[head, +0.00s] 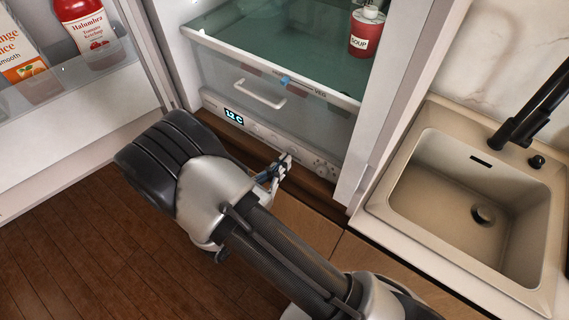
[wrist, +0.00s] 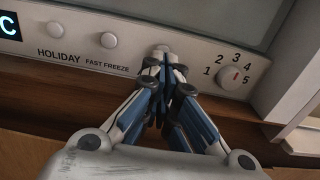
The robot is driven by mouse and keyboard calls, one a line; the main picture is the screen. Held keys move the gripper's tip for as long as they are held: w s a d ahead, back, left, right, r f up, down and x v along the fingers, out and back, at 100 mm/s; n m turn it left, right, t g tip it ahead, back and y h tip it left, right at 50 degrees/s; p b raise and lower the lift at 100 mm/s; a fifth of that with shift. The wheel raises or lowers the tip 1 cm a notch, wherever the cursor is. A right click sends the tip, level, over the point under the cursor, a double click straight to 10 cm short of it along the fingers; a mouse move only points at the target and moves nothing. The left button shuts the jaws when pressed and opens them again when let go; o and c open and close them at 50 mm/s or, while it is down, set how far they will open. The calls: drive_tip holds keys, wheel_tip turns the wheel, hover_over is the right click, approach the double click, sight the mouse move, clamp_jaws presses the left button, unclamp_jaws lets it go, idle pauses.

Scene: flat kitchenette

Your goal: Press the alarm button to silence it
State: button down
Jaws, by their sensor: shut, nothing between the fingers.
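The fridge's control panel (head: 262,132) runs along its base, and it also shows in the wrist view (wrist: 201,73). In the wrist view a round button (wrist: 54,29) stands above the word HOLIDAY and another (wrist: 109,40) above FAST FREEZE. A third round button (wrist: 163,48) sits right of these, just beyond my fingertips; its label is hidden behind my gripper. My gripper (wrist: 164,62) is shut and empty, its tips at or very near this third button. I cannot tell whether they touch it. In the head view my gripper (head: 286,159) is low before the panel.
A numbered dial (wrist: 234,77) is right of my gripper. The display (head: 234,117) reads 12 C. Above are a drawer handle (head: 260,94) and a soup container (head: 366,31). The open fridge door (head: 85,120) is at left, a sink (head: 470,190) at right.

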drive_tip(key=p+v, duration=0.1)
drive_tip(key=v, duration=1)
drive_tip(key=shift+p, duration=0.3)
